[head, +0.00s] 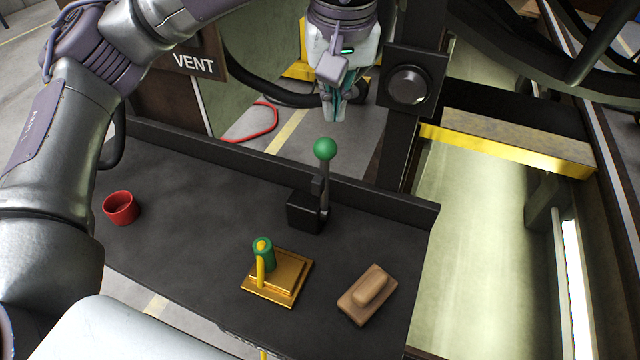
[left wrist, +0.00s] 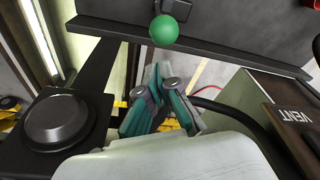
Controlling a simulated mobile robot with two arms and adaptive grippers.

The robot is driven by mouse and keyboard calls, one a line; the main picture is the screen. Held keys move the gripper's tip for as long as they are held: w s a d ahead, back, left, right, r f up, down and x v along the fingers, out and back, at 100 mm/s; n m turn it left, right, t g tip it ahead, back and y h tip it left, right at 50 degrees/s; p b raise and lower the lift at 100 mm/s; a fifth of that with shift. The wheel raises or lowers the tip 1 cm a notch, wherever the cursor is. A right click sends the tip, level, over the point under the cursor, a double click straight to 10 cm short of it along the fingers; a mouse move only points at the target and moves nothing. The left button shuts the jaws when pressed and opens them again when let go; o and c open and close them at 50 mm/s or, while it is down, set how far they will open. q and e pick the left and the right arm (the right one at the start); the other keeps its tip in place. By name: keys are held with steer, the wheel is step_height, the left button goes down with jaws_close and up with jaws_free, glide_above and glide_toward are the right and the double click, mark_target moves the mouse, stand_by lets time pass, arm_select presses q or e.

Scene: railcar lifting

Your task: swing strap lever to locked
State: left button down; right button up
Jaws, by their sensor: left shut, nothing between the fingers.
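A lever with a green ball knob (head: 325,149) stands upright from a black block (head: 305,211) at the back of the dark bench. The knob also shows in the left wrist view (left wrist: 163,30), beyond my fingertips. A brass plate (head: 284,282) on the bench bears a green cylinder (head: 264,257) with a yellow handle at its side. The frames do not show which of these is the strap lever. My left gripper (head: 335,112) is shut and empty, pointing down behind the bench's back rim, apart from the green knob. It shows in the left wrist view (left wrist: 160,76). My right gripper is not in view.
A red cup (head: 121,208) stands at the bench's left, and a wooden block with a grip (head: 368,294) lies at its right. A dark post with a round black knob (head: 409,85) rises right of my left gripper. A VENT sign (head: 193,62) is at upper left.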

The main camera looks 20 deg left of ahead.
mark_target(323, 148)
arm_select(q)
steer(key=shift+f+b, duration=2.4)
steer(key=shift+f, duration=0.5)
steer(key=shift+s, duration=0.15)
steer(key=shift+s+r, duration=0.15)
steer(key=shift+s, duration=0.65)
steer(key=shift+s+a, duration=0.1)
steer(key=shift+s, duration=0.85)
